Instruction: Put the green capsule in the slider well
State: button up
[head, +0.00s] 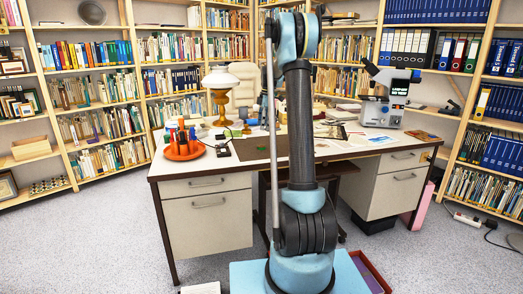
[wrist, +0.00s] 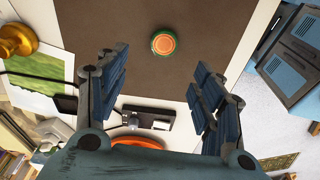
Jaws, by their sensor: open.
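In the wrist view a small round green thing with an orange, ringed top (wrist: 163,42), seen from above, stands on the brown desk mat (wrist: 200,20); I take it for the green capsule. My gripper (wrist: 160,64) is open and empty, its blue-padded fingers spread wide. The capsule shows just beyond the gap between the fingertips, apart from both. A black device with a pale plate (wrist: 150,118) lies near the mat's edge, between the fingers in the picture; I cannot tell whether it is the slider well. In the head view my arm hides my gripper and part of the mat.
The desk (head: 340,148) carries an orange tray with bottles (head: 184,150) at the left, a brass lamp with a white shade (head: 220,90) and a microscope (head: 385,105) at the right. The orange tray's edge (wrist: 140,141) also shows in the wrist view. Bookshelves stand behind.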

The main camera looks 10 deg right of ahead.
send_over(261, 145)
jog(key=f, duration=0.5)
jog(key=shift+w+d+f, duration=0.2)
jog(key=shift+w+d, duration=0.2)
jog(key=shift+s+a+f, duration=0.1)
jog(key=shift+s+f, duration=0.05)
jog(key=shift+f, duration=1.2)
jog(key=shift+s+a+f, duration=0.1)
jog(key=shift+f, duration=1.2)
jog(key=c, duration=1.2)
jog(key=shift+r, duration=0.15)
jog(key=shift+c, duration=0.2)
